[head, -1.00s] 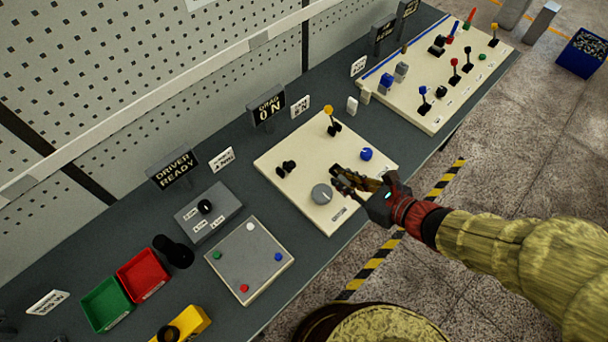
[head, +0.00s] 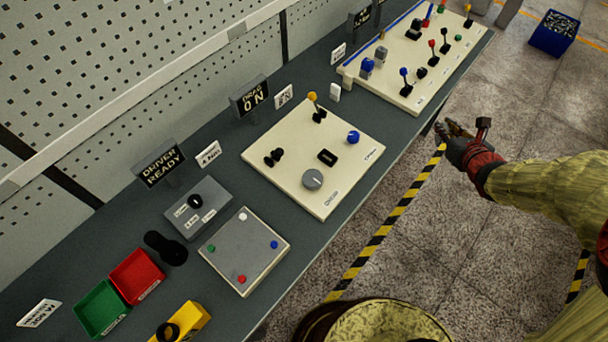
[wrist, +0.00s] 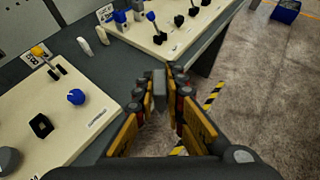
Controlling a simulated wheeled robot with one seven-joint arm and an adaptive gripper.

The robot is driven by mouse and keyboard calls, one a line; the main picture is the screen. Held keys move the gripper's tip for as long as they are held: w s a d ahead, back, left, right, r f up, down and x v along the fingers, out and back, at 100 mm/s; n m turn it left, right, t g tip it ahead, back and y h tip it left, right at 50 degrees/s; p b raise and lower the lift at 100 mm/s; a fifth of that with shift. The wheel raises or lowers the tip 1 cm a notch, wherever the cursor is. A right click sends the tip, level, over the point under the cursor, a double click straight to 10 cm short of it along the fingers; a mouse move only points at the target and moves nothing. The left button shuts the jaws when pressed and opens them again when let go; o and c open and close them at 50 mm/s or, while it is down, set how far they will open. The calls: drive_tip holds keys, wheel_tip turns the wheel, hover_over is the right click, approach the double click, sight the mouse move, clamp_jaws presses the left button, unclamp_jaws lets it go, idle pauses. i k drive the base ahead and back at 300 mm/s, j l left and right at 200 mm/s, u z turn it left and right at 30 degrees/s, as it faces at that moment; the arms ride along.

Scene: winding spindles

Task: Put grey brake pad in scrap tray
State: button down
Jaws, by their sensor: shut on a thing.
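My gripper (head: 447,128) is off the front edge of the bench, above the floor, to the right of the middle beige panel. In the wrist view its fingers (wrist: 159,104) are closed on a small grey block, the grey brake pad (wrist: 159,88). The pad stands between the fingertips; in the head view I cannot make it out. A red tray (head: 137,277) and a green tray (head: 101,311) stand side by side at the bench's lower left, far from my gripper. Their labels are too small to read, so I cannot tell which is the scrap tray.
The middle beige panel (head: 285,190) has a black holder (head: 327,157), a grey knob (head: 312,179), a blue knob and a yellow-tipped lever. Another panel (head: 395,85) with several levers lies beyond. A square grey plate (head: 243,260) lies nearer the trays. The striped floor beside the bench is clear.

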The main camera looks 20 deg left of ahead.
sight(139, 276)
drive_tip(key=k+u, duration=0.2)
drive_tip(key=k, duration=0.35)
drive_tip(key=k+j+u, duration=0.2)
drive_tip(key=k, duration=0.35)
drive_tip(key=j+u, duration=0.4)
drive_tip(key=i+j+u, duration=0.1)
drive_tip(key=u, duration=0.35)
drive_tip(key=i+j+u, duration=0.15)
drive_tip(key=j+u, duration=0.25)
drive_tip(key=i+j, duration=0.1)
drive_tip(key=j, duration=0.1)
